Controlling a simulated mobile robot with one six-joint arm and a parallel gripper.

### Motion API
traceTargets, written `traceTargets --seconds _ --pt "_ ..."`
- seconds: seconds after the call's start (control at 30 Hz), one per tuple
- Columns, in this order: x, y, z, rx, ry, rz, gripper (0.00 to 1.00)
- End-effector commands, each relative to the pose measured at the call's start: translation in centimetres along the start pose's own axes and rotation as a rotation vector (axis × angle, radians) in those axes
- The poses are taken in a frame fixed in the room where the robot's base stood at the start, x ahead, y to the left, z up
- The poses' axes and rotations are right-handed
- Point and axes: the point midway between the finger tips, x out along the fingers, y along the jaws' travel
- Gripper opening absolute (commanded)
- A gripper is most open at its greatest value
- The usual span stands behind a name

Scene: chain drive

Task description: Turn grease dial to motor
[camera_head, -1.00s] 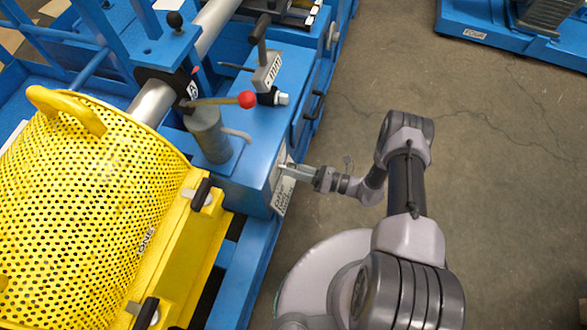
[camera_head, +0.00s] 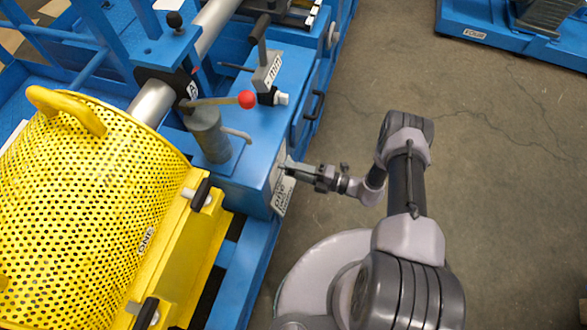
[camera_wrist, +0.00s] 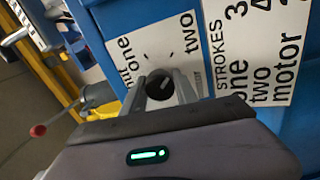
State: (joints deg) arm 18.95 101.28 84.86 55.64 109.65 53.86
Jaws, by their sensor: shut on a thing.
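The grease dial is a dark round knob (camera_wrist: 158,88) on a white plate (camera_wrist: 150,48) in the wrist view. My gripper (camera_wrist: 160,83) is shut on the knob, one finger on each side. I cannot tell which mark the dial points to. In the head view my gripper (camera_head: 287,168) reaches the right side of the blue frame (camera_head: 240,187) from the right.
A white card (camera_wrist: 262,50) headed "STROKES" lists "one", "two" and "motor" right of the dial. A grey cylinder (camera_head: 210,135) with a red-knobbed lever (camera_head: 247,100) stands above. A yellow perforated guard (camera_head: 85,190) lies left.

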Motion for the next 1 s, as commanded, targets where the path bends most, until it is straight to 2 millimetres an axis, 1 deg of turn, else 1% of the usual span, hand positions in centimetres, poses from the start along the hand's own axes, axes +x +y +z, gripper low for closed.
traceTargets --seconds 0.7,1.0 --pt "-0.03 -0.08 -0.05 0.676 0.0 -0.001 0.0" --pt "-0.03 -0.08 -0.06 0.94 -0.001 -0.001 0.0"
